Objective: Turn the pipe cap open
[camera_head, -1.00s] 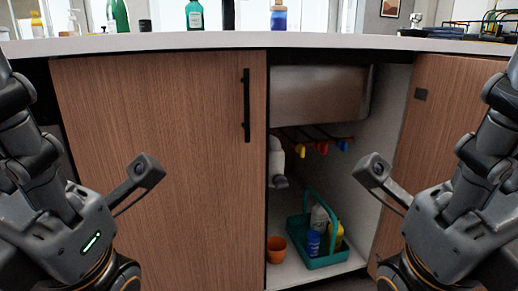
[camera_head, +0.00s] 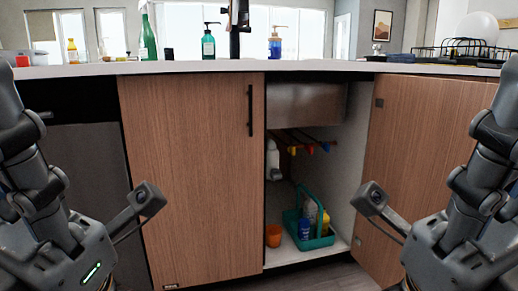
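A white pipe (camera_head: 272,153) hangs under the sink in the open right half of the cabinet. A small grey cap (camera_head: 275,174) sits at its lower end. It is too small to tell whether it is tight or loose. My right arm's wrist (camera_head: 447,250) is at the lower right, in front of the open door. The fingers of both grippers are outside the picture. Both wrists are well apart from the pipe.
The cabinet's left door (camera_head: 195,190) is closed, with a black handle (camera_head: 250,110). The right door (camera_head: 415,150) stands open. A teal caddy (camera_head: 318,242) with bottles and an orange cup (camera_head: 273,236) stand on the cabinet floor. The counter edge (camera_head: 210,67) runs above; colored valves (camera_head: 309,149) hang behind the pipe.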

